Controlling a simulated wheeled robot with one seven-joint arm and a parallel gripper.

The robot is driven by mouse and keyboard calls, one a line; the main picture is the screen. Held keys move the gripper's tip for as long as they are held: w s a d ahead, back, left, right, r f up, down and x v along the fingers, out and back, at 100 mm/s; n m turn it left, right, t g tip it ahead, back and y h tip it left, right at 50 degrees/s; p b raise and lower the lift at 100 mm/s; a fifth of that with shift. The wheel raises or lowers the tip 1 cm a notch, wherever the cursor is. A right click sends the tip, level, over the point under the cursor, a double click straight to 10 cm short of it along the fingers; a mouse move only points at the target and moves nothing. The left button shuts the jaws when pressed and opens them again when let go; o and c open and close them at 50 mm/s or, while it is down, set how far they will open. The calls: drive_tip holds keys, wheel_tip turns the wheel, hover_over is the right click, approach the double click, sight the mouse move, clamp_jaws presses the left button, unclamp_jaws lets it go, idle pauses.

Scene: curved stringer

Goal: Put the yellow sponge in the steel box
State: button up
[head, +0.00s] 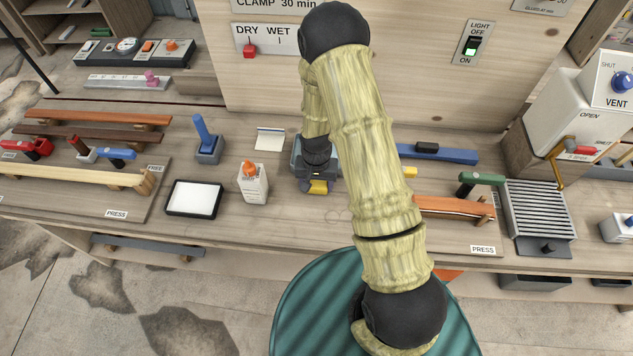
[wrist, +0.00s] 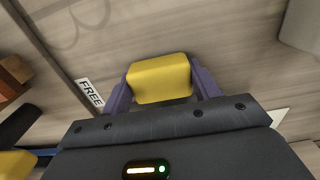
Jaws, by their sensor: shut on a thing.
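My gripper (head: 319,181) is over the middle of the bench, partly behind my own arm in the head view. In the wrist view its two purple fingers (wrist: 160,85) are shut on the yellow sponge (wrist: 160,78), one on each side. The sponge also shows in the head view as a small yellow patch (head: 319,187). It appears held above the wooden surface; the gap is hard to judge. No box is clearly identifiable as the steel box; a grey ribbed metal unit (head: 541,208) stands at the right.
A white glue bottle (head: 253,184) and a black-rimmed white tray (head: 193,198) stand left of my gripper. A blue-handled tool (head: 206,138) is behind them. Another yellow piece (head: 410,172) and a blue bar (head: 440,154) lie right of my arm. Bare wood shows near the front edge.

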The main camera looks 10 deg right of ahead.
sight(317, 183)
drive_tip(key=shift+f, duration=0.15)
drive_tip(key=o, duration=1)
wheel_tip(317, 183, up, 12)
drive_tip(key=shift+r+b, duration=0.15)
drive_tip(key=shift+b, duration=1.05)
